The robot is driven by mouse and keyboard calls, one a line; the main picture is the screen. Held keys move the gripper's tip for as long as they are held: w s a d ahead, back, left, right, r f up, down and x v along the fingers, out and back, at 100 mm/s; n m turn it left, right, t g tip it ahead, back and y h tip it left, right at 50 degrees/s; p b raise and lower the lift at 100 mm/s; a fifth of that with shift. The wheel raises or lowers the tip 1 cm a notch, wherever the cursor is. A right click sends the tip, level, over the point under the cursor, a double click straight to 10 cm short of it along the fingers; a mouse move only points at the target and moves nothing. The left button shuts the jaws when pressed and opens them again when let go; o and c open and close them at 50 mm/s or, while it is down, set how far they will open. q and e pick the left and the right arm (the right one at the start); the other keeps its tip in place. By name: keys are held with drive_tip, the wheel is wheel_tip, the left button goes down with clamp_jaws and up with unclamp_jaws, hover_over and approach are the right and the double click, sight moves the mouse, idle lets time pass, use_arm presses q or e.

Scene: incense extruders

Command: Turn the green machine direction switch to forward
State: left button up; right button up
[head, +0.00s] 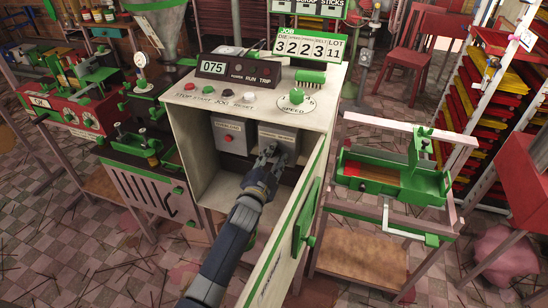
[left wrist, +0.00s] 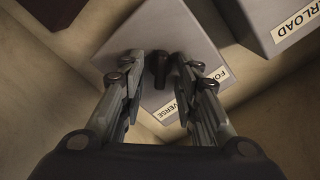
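The direction switch is a grey box (head: 282,137) inside the open cabinet of the green-and-white machine (head: 205,110). In the left wrist view its face (left wrist: 185,30) carries partly hidden labels, "FO…" and "…VERSE". Its dark lever (left wrist: 160,68) stands out between my fingers. My left gripper (head: 271,158) reaches into the cabinet in front of this box. In the left wrist view the left gripper (left wrist: 160,75) is open, one finger on each side of the lever, with gaps visible. The lever is hidden in the head view. My right gripper is not in view.
A second grey box (head: 229,135) with a red button sits beside the switch; its "OVERLOAD" label (left wrist: 295,25) shows in the wrist view. The cabinet door (head: 290,225) stands open close to my left arm's right side. A control panel (head: 245,97) is above.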

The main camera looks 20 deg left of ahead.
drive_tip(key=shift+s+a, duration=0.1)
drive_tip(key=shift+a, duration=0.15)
use_arm(q)
clamp_jaws()
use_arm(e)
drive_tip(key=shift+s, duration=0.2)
use_arm(q)
drive_tip(key=shift+n, duration=0.4)
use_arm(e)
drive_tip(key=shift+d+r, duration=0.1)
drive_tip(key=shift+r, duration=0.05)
use_arm(q)
drive_tip(key=shift+r+n+p, duration=0.1)
drive_tip(key=shift+n+p, duration=0.4)
drive_tip(key=shift+n, duration=0.5)
drive_tip(key=shift+a+n+p, duration=0.2)
drive_tip(key=shift+n+p, duration=0.25)
drive_tip(key=shift+n, duration=3.3)
drive_tip(key=shift+a+n+p, duration=0.2)
drive_tip(key=shift+n+p, duration=0.25)
drive_tip(key=shift+n, duration=3.3)
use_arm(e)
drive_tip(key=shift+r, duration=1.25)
